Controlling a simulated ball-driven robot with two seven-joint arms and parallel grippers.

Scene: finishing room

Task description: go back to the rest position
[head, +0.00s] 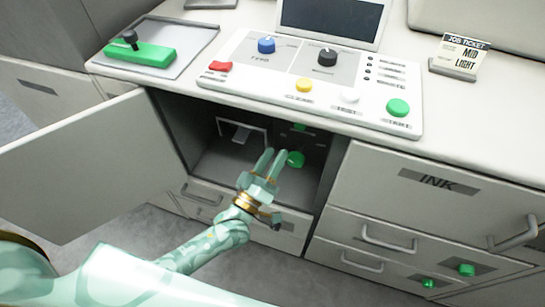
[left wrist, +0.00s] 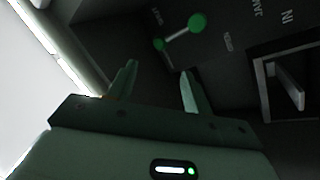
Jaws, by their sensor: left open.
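My left gripper (head: 270,163) is at the mouth of an open cabinet compartment under the counter. Its two fingers are apart with nothing between them, and they also show in the left wrist view (left wrist: 157,88). A green knob (head: 295,159) inside the compartment lies just right of the fingertips in the head view. In the left wrist view two green knobs joined by a light bar (left wrist: 180,32) sit on the dark inner panel, beyond the fingers and apart from them. My right gripper is not in view.
The cabinet door (head: 85,165) stands open on the left. A control panel (head: 310,85) with coloured knobs and buttons lies on the counter above. Drawers with handles (head: 388,238) are at the right. A slotted fixture (left wrist: 290,85) is beside the knobs. Floor is free below.

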